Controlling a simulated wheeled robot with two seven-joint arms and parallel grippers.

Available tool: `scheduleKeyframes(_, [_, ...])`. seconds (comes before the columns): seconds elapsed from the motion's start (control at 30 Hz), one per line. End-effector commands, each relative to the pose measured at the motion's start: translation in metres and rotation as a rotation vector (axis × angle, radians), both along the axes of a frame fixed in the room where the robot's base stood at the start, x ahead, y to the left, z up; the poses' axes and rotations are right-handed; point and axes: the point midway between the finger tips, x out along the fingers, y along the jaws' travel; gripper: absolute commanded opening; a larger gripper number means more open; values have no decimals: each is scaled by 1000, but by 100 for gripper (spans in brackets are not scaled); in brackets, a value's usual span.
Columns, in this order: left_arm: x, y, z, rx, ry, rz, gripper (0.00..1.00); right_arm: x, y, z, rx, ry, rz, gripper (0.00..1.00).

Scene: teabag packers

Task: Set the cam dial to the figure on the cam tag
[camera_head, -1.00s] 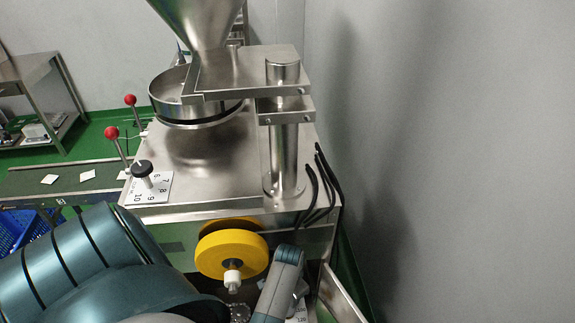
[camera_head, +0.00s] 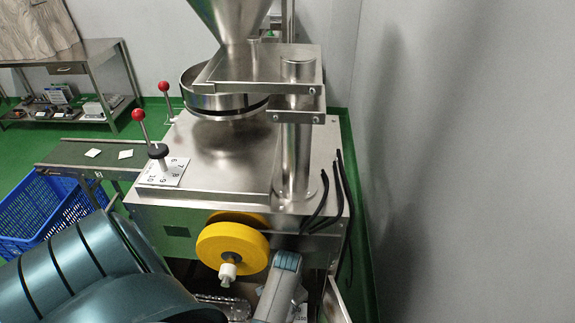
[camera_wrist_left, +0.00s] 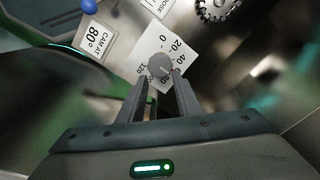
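The cam dial (camera_wrist_left: 159,66) is a round grey knob on a white scale plate (camera_wrist_left: 142,50) with figures from 0 to 120. Its pointer is too blurred to read. The cam tag (camera_wrist_left: 95,38), a white card left of the dial in the left wrist view, reads "CAM AT 80°". My left gripper (camera_wrist_left: 162,76) has its two fingers apart, one on each side of the dial's near edge; contact is not clear. In the head view my left arm comes in from the left, and the dial and fingertips are hidden there. My right gripper is not in view.
A yellow reel (camera_head: 232,247) on the machine front is close to my left wrist. A blue crate (camera_head: 45,222) stands left; a toothed wheel (camera_wrist_left: 217,8) lies beyond the dial.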

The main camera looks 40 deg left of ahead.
Motion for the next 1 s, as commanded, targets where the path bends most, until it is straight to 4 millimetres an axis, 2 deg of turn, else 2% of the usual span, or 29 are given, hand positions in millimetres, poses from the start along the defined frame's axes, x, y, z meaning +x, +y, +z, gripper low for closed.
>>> scheduleKeyframes(0.17, [0, 0, 0, 0, 0, 0, 31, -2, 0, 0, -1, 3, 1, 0])
scheduleKeyframes(0.3, [0, 0, 0, 0, 0, 0, 58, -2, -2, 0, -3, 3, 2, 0])
scheduleKeyframes(0.47, [0, 0, -2, 0, 0, 0, 58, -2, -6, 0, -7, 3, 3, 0])
scheduleKeyframes(0.67, [0, 0, -13, -1, 1, 0, 58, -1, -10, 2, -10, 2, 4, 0])
scheduleKeyframes(1.0, [-1, -1, -52, -2, 2, 0, 58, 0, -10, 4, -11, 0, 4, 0])
